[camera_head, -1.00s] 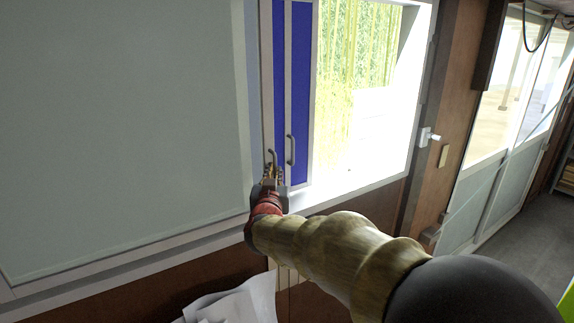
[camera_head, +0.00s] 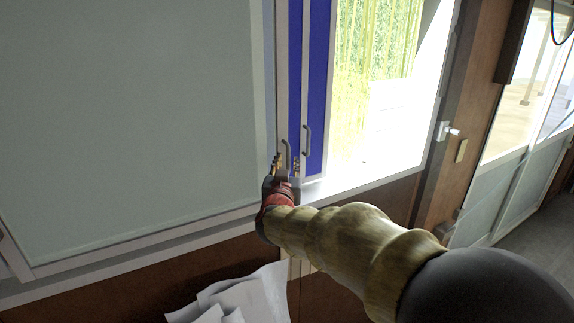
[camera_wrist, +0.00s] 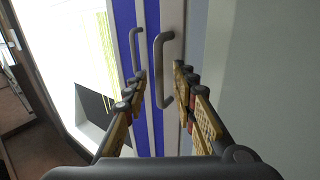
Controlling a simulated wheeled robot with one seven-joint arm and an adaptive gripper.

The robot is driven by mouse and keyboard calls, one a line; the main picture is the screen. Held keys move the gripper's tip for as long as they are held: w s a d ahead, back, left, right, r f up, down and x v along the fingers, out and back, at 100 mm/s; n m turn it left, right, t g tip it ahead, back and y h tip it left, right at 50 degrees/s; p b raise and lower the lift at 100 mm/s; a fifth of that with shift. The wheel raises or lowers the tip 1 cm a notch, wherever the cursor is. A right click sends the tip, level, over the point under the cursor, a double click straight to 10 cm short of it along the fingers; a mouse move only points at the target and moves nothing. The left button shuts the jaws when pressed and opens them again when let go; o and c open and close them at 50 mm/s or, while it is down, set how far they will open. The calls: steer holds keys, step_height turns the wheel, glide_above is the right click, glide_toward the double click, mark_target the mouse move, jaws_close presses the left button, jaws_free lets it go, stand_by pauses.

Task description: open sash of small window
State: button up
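The small window's sash shows as white-framed blue strips (camera_head: 316,80) between a grey panel on the left and a bright opening on the right. Two upright bar handles sit side by side: a nearer handle (camera_head: 288,152) and a farther handle (camera_head: 307,141). My gripper (camera_head: 286,164) is at the lower part of the nearer handle. In the wrist view my gripper (camera_wrist: 153,88) is open, its jointed fingers apart. The nearer handle (camera_wrist: 160,72) stands between the two fingers, with visible gaps. The farther handle (camera_wrist: 136,50) lies beyond the left finger.
A large grey panel (camera_head: 130,110) fills the left. White crumpled sheets (camera_head: 240,298) lie below the window. A white latch or knob (camera_head: 449,131) is on the wooden post to the right. A glazed sliding door (camera_head: 505,170) stands farther right.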

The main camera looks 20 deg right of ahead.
steer(key=v, duration=1.2)
stand_by(0.3)
